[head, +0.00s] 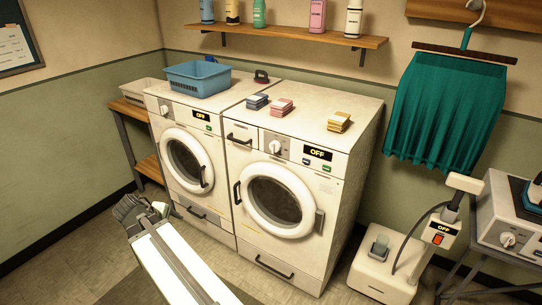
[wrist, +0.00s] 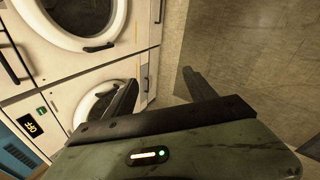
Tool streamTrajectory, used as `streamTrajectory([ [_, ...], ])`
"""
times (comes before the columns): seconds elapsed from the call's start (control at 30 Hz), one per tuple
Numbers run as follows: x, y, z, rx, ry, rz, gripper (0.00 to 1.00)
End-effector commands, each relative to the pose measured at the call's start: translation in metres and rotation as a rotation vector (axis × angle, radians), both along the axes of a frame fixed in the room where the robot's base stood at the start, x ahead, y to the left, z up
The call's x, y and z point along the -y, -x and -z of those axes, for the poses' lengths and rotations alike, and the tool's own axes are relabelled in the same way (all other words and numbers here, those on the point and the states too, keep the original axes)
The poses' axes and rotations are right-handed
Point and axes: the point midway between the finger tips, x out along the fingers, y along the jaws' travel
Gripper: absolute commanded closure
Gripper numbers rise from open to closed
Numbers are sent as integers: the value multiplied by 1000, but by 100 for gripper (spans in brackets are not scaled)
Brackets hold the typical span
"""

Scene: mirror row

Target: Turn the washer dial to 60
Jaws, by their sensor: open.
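Two white front-loading machines stand side by side, and I cannot tell from their looks which is the washer. The left machine (head: 220,150) has a round pale dial (head: 165,109) at its upper left and a display (head: 201,116) reading OFF. The right machine (head: 335,205) has a similar dial (head: 275,147) beside a display (head: 317,153) reading OFF. The number marks on both dials are too small to read. My gripper (head: 130,208) is low in front of the left machine, apart from both dials. In the wrist view its fingers (wrist: 160,92) are spread and empty.
Door handles (head: 237,193) stick out in front. A white floor appliance (head: 385,273) stands at the right, below a hanging green skirt (head: 447,110). Open floor lies ahead of the machines.

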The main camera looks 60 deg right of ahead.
Motion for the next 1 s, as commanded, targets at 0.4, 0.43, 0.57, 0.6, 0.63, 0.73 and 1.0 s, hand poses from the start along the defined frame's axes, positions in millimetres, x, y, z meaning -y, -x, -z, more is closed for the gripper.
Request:
streamTrajectory([
  [0.4,362,107,-107,-1109,922,-524,36],
  [0.43,366,110,-111,-1148,932,-535,36],
  [0.57,372,113,-119,-1211,946,-555,36],
  [0.6,372,113,-120,-1211,946,-555,36],
  [0.63,373,113,-120,-1209,945,-555,36],
  [0.73,379,112,-120,-1207,945,-554,36],
  [1.0,426,112,-119,-1206,942,-552,36],
])
